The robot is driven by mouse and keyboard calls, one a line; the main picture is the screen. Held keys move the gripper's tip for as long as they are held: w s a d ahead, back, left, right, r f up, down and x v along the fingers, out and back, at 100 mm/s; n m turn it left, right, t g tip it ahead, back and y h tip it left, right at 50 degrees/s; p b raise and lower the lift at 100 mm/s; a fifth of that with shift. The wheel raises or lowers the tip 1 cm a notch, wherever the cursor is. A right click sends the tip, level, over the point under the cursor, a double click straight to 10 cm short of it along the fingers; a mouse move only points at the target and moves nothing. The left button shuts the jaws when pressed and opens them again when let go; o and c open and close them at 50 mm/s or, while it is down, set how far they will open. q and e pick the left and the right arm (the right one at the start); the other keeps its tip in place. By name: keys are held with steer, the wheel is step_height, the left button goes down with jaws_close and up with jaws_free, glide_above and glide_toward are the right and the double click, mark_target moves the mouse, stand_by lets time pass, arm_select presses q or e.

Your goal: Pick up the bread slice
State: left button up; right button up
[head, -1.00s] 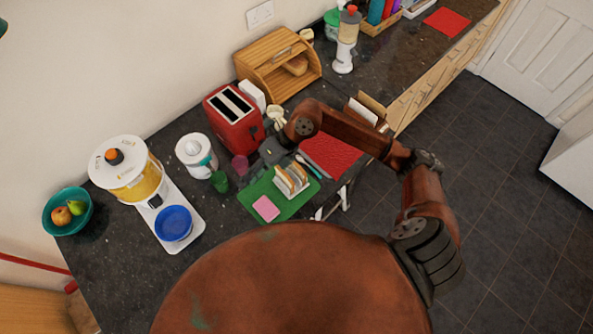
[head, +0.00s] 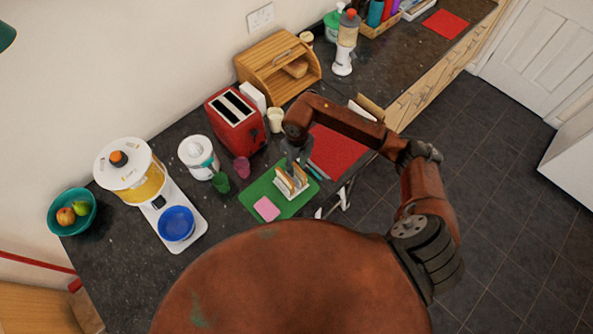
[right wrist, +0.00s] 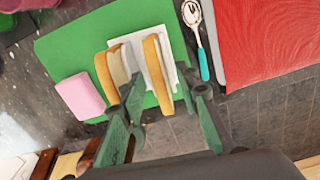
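Bread slices (head: 288,183) with brown crusts stand upright in a white rack on a green board (head: 262,192). In the right wrist view, a left slice (right wrist: 105,76) and a right slice (right wrist: 157,74) show, with the pale rack (right wrist: 173,52) around them and the green board (right wrist: 65,55) beneath. My right gripper (head: 292,166) points down just over the rack. In the wrist view its green fingers (right wrist: 158,88) are apart, with the right slice between them in the picture. Contact cannot be told. The left finger overlaps the left slice. My left gripper is not in view.
A pink block (head: 266,208) lies on the board. A spoon with a teal handle (right wrist: 199,38) and a red mat (head: 338,150) lie right of it. Cups (head: 241,167), a red toaster (head: 236,122) and a bread box (head: 277,66) stand behind.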

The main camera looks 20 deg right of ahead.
steer(key=shift+f, duration=0.4)
steer(key=shift+c, duration=0.2)
jaws_close()
step_height(320, 180, up, 9)
steer(key=shift+f+b, duration=0.1)
steer(key=shift+b, duration=0.95)
steer(key=shift+r, duration=0.65)
